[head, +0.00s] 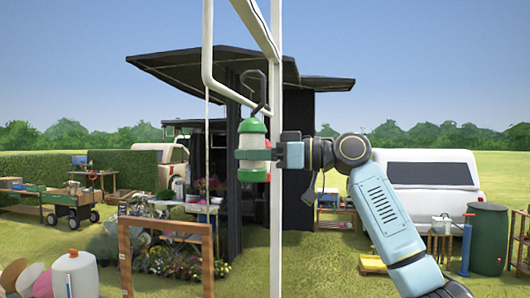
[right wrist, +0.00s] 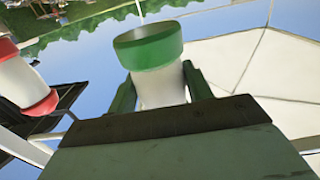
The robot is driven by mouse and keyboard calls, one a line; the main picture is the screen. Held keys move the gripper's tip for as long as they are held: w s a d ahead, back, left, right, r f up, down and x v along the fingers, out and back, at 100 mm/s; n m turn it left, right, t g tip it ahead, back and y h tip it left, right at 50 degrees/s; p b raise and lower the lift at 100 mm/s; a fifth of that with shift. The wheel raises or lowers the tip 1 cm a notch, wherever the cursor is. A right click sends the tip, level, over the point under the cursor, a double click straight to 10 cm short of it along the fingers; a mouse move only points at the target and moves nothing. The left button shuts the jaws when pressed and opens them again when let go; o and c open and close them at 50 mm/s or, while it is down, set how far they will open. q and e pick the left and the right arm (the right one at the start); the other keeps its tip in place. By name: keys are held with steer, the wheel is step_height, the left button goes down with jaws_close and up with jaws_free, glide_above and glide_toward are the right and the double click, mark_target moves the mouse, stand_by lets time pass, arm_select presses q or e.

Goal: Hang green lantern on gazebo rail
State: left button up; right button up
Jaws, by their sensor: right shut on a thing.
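The green lantern (head: 252,140), a pale cylinder with green ends and a dark hook (head: 255,88) on top, is upright in the middle of the head view. My right gripper (head: 254,154) is shut around its body from the right. In the right wrist view the lantern (right wrist: 150,55) sits between the fingers. The white gazebo rail (head: 228,94) runs beside and behind the hook; I cannot tell whether the hook touches it or is over it. My left gripper is not in view.
A lantern with red ends (right wrist: 28,85) is close by in the right wrist view. A white gazebo post (head: 275,220) stands just behind the green lantern. A wooden frame (head: 125,255), a dark stall (head: 300,150) and a white vehicle (head: 430,178) are farther off.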

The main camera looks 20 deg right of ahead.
steer(key=w+a+f, duration=0.1)
steer(key=w+a+f+b, duration=0.1)
steer(key=a+f, duration=0.1)
steer(key=shift+a, duration=0.1)
stand_by(0.6)
steer(key=shift+f, duration=0.35)
stand_by(1.0)
steer(key=o, duration=1)
steer(key=shift+o, duration=0.5)
steer(key=shift+o, duration=0.8)
